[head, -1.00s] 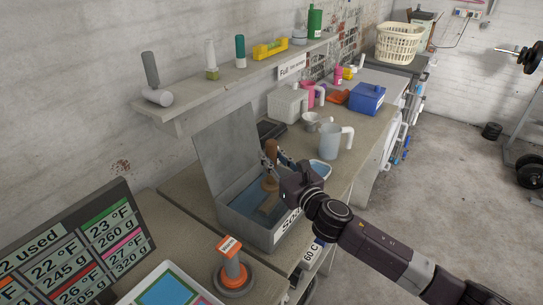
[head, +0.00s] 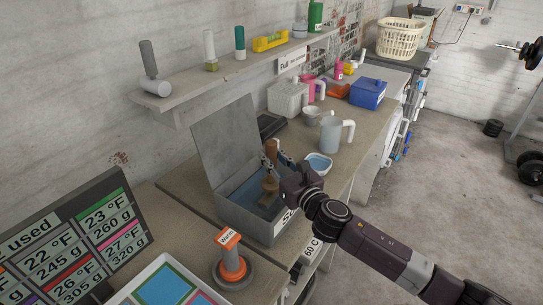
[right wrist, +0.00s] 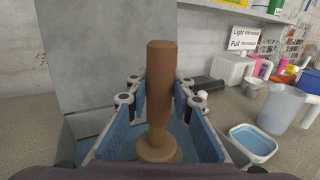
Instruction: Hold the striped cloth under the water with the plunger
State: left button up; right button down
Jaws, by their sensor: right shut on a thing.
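The plunger (head: 271,150) has a brown wooden handle and stands almost upright in the grey soak tub (head: 246,222), which holds blue water (head: 238,193). My right gripper (head: 276,160) is shut on the plunger handle above the tub; in the right wrist view the handle (right wrist: 160,80) is between its blue pads. The plunger's lower part is down in the tub, where a brown flat piece shows at its foot. I cannot make out the striped cloth; it may be hidden under the plunger or water. My left gripper is not in view.
The tub's grey lid (head: 224,140) stands open at the back. An orange-and-grey stand (head: 231,268) is in front of the tub. A small blue-filled dish (head: 318,164) and a jug (head: 331,135) stand to the right. A shelf (head: 240,72) runs above.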

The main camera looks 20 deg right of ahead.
jog(key=shift+f+b, duration=0.95)
jog(key=shift+f, duration=0.4)
jog(key=shift+r, duration=0.15)
dwell(3.1)
notch_tip(320, 180, up, 14)
jog(key=p, duration=1.4)
